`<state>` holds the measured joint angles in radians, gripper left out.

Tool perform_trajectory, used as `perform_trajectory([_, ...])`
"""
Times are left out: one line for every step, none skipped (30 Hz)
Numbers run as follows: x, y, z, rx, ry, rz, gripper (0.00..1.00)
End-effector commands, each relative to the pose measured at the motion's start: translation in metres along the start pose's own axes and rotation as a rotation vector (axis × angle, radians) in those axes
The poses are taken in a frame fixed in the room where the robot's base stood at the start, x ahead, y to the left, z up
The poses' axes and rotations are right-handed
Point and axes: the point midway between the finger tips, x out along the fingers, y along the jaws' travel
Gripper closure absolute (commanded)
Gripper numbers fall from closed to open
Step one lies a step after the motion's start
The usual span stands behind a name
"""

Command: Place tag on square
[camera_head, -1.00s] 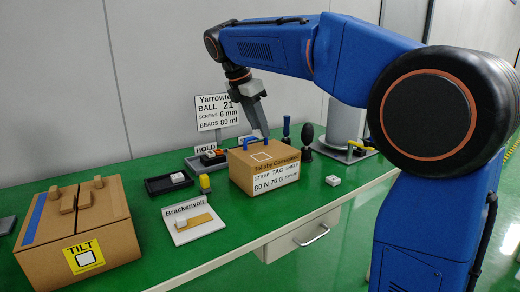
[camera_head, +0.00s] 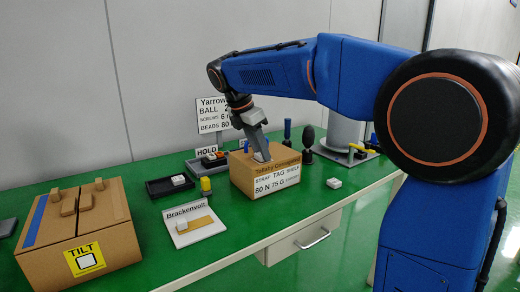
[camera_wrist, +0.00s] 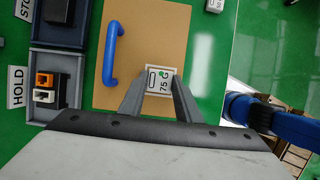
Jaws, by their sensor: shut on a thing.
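The box top also fills the middle of the wrist view (camera_wrist: 165,35), with a blue handle (camera_wrist: 111,55) left of the tag. I cannot tell whether the tag touches the box.
A larger carton marked TILT (camera_head: 80,235) stands at the left. A Brackenvolt board (camera_head: 200,232), a black tray (camera_head: 160,188) and a yellow-topped item (camera_head: 205,185) stand between. The HOLD tray (camera_wrist: 42,113) lies beside the box. A small white block (camera_head: 333,183) is to the right.

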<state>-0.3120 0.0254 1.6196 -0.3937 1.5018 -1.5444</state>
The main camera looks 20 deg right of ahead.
Motion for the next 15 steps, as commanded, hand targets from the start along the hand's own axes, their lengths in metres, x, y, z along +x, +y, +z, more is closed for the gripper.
perform_trajectory([0.0003, 0.0000, -0.0001, 0.000, 0.000, 0.000, 0.62])
perform_trajectory([0.0002, 0.0000, -0.0001, 0.000, 0.000, 0.000, 0.55])
perform_trajectory([0.0002, 0.0000, 0.0000, 0.000, 0.000, 0.000, 0.51])
perform_trajectory([0.0002, 0.0000, 0.0000, 0.000, 0.000, 0.000, 0.51])
perform_trajectory([0.0002, 0.0000, 0.0000, 0.000, 0.000, 0.000, 0.51])
perform_trajectory([0.0001, 0.0000, 0.0000, 0.000, 0.000, 0.000, 0.51])
perform_trajectory([0.0001, 0.0000, 0.0000, 0.000, 0.000, 0.000, 0.51])
perform_trajectory([0.0001, 0.0000, 0.0000, 0.000, 0.000, 0.000, 0.51])
perform_trajectory([0.0001, 0.0000, 0.0000, 0.000, 0.000, 0.000, 0.51])
perform_trajectory([0.0000, 0.0000, 0.0000, 0.000, 0.000, 0.000, 0.51])
perform_trajectory([-0.0002, 0.0000, 0.0001, 0.000, 0.000, 0.000, 0.51])
perform_trajectory([-0.0009, 0.0001, 0.0004, 0.000, 0.000, 0.000, 0.51])
perform_trajectory([-0.0020, 0.0001, 0.0008, 0.000, 0.000, 0.000, 0.51])
perform_trajectory([-0.0036, 0.0002, 0.0012, 0.000, 0.000, 0.001, 0.51])
perform_trajectory([-0.0068, 0.0003, 0.0010, 0.000, 0.000, 0.001, 0.51])
